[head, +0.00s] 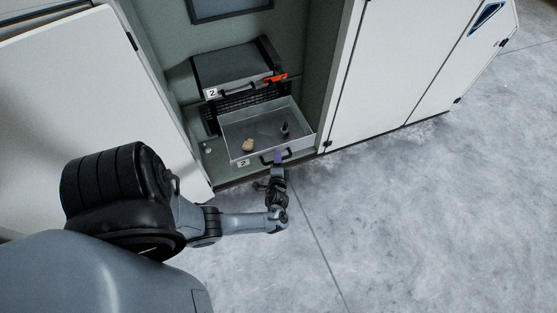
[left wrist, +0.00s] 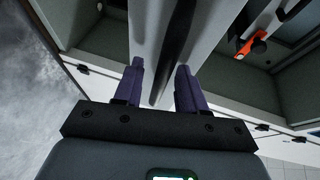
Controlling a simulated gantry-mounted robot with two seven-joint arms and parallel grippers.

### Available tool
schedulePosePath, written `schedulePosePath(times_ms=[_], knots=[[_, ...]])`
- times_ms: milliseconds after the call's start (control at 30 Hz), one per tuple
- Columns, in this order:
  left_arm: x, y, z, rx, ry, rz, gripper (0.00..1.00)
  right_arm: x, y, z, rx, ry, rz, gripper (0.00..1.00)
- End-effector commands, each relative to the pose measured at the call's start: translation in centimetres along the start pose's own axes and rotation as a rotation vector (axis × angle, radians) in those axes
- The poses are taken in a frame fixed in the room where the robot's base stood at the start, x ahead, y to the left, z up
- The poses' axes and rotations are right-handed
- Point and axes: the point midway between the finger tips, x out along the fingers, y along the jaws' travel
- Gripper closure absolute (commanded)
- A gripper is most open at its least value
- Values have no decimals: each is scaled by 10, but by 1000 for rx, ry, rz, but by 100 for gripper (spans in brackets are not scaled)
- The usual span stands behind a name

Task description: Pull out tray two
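The lower tray (head: 232,131) is a grey open box standing out from the cabinet. Its front has a dark handle (head: 287,153) and a small label (head: 243,162) that seems to read 2. A tan lump (head: 248,145) and a small dark object (head: 285,130) lie in it. My left gripper (head: 278,157) is at this handle, its purple fingers overlapping it. In the left wrist view the fingers (left wrist: 160,82) are apart, with the dark handle (left wrist: 179,38) running between and beyond them; I see no clear contact. My right gripper is out of view.
Above is a dark unit (head: 232,68) with its own handle, a label (head: 212,93) that seems to read 2, and an orange piece (head: 275,78), also in the left wrist view (left wrist: 252,46). White doors flank the opening (head: 50,85). The floor in front is clear.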

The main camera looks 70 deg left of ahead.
Motion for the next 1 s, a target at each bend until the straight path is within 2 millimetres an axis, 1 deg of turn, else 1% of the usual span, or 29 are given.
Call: schedulePosePath(times_ms=[233,367,467,800,1000], knots=[[-1,0,0,1,0,1,60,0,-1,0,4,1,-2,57],[-8,-1,0,1,1,2,60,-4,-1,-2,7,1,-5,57],[-20,-1,0,0,0,4,60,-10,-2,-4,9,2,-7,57],[-77,-2,0,-1,-1,4,60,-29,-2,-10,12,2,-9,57],[-100,-1,0,-1,-1,2,60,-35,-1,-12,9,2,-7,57]])
